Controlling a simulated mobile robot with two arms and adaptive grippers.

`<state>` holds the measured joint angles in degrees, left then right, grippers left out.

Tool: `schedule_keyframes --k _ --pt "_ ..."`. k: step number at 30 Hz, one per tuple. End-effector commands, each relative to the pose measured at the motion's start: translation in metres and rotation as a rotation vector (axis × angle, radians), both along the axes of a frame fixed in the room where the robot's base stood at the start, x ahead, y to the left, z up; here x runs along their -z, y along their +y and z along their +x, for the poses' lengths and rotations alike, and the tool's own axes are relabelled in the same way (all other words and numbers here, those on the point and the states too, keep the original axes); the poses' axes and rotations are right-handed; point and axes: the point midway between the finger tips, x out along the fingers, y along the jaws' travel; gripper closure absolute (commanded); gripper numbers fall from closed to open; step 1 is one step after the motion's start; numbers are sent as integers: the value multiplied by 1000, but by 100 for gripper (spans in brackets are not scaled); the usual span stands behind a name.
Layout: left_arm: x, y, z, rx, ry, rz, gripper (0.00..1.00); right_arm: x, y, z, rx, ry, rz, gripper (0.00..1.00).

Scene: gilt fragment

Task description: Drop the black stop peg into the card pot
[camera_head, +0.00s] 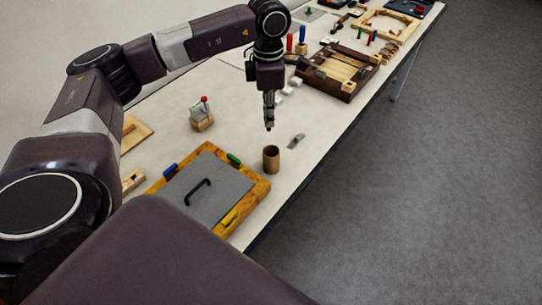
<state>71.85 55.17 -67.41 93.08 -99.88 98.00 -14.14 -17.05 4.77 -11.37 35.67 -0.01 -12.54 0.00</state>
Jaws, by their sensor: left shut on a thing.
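The card pot (271,159) is a small brown open-topped cylinder. It stands upright on the table near its front edge, just beyond the wooden-framed board. My left gripper (269,119) points down and shows above the pot in the picture, with a gap between them. It is shut on a small dark thing at its fingertips, which looks like the black stop peg (268,128). The peg is tiny here and hard to tell from the dark fingers. The inside of the pot is mostly hidden. My right gripper is not in view.
A wooden-framed grey board (207,187) with a black handle and coloured pieces lies before the pot. A small grey metal piece (296,140) lies beside it. A block with a red-knobbed lever (202,115) stands left. A dark wooden tray (338,72) lies farther back.

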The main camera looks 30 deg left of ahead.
Motion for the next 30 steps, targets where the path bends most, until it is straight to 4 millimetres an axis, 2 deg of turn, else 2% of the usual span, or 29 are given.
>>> schedule_keyframes --k 1,3,9,19,20,24,30 --pt "11 0 0 0 1 0 100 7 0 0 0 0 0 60" --pt "19 0 0 1 1 1 100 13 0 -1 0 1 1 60" --pt "38 0 0 1 -1 1 100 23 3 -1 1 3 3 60" --pt "41 0 0 2 -1 0 100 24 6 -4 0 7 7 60" --pt "41 0 0 2 -1 0 89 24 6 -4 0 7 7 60" --pt "41 0 0 2 -1 0 73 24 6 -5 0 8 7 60" --pt "41 0 0 2 -1 0 72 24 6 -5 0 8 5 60"
